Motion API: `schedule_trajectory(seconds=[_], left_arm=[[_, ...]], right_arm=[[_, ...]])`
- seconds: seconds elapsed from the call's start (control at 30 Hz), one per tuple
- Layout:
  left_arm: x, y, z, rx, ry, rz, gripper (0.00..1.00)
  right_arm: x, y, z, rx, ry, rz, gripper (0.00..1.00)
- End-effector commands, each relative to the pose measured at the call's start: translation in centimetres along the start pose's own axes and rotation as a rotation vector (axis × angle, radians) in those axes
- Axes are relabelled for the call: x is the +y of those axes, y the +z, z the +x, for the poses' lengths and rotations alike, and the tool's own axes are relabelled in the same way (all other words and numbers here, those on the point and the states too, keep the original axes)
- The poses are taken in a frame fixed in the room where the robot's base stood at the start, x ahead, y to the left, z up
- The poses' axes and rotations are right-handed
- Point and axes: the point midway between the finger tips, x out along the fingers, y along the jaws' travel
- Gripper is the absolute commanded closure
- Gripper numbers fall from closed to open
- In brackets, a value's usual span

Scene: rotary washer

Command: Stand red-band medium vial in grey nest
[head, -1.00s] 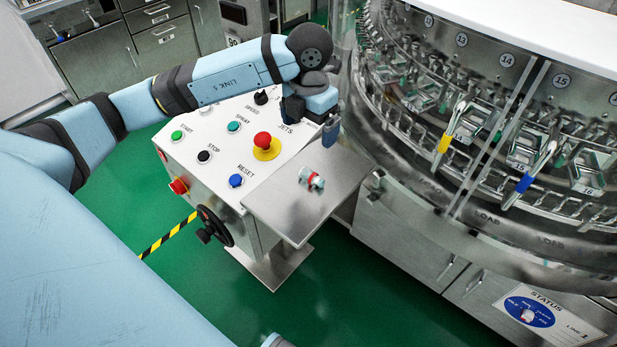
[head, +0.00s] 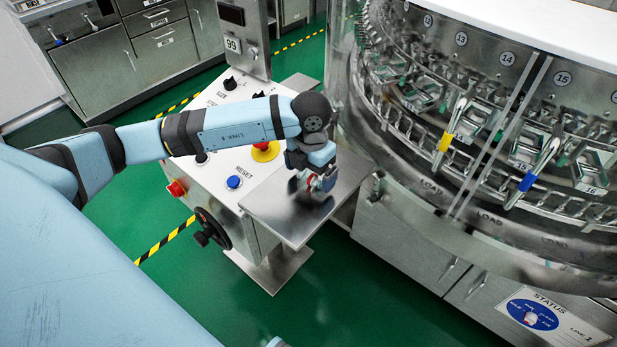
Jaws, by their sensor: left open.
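The red-band vial (head: 312,181) is mostly hidden behind my left gripper, on the steel side shelf (head: 283,226) of the control console. Only a bit of its red and pale body shows. My left gripper (head: 319,186) points down over the vial, its fingers close around or beside it; I cannot tell whether they touch it. It is open. The rotary washer (head: 440,150) at right carries several metal nests with numbered plates. One clip has a yellow band (head: 445,142), another a blue band (head: 527,182). I cannot tell which nest is the grey one. My right gripper is not in view.
The console has a red emergency button (head: 265,150), a blue reset button (head: 234,182) and a black handwheel (head: 212,228). The washer's curved rim stands right of the shelf. A status plate (head: 545,318) is on the lower cabinet. The front part of the shelf is clear.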

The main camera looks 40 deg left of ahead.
Motion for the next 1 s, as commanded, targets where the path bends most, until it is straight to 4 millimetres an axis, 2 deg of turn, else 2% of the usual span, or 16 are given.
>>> schedule_trajectory(seconds=[0.1,0.3,0.37,0.53,0.6,0.87,1.0], left_arm=[[0.1,0.1,1.3,0.000,0.001,-0.001,0.01],[0.1,0.1,1.4,-0.002,0.001,-0.001,0.01],[0.1,0.1,1.4,-0.001,0.001,-0.001,0.13],[0.1,0.1,1.3,-0.001,0.001,-0.001,0.52],[0.1,0.1,1.3,-0.001,0.001,-0.001,0.57],[0.1,0.1,1.2,-0.002,0.001,-0.001,0.58],[0.1,0.1,0.2,-0.002,0.001,-0.001,0.58]], right_arm=[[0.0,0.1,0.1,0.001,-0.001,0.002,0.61],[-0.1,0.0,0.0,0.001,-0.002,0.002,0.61],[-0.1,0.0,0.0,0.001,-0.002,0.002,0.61],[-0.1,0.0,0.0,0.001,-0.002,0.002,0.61],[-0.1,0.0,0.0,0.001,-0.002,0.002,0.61],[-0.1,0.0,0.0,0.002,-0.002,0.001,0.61],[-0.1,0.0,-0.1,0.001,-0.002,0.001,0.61]])
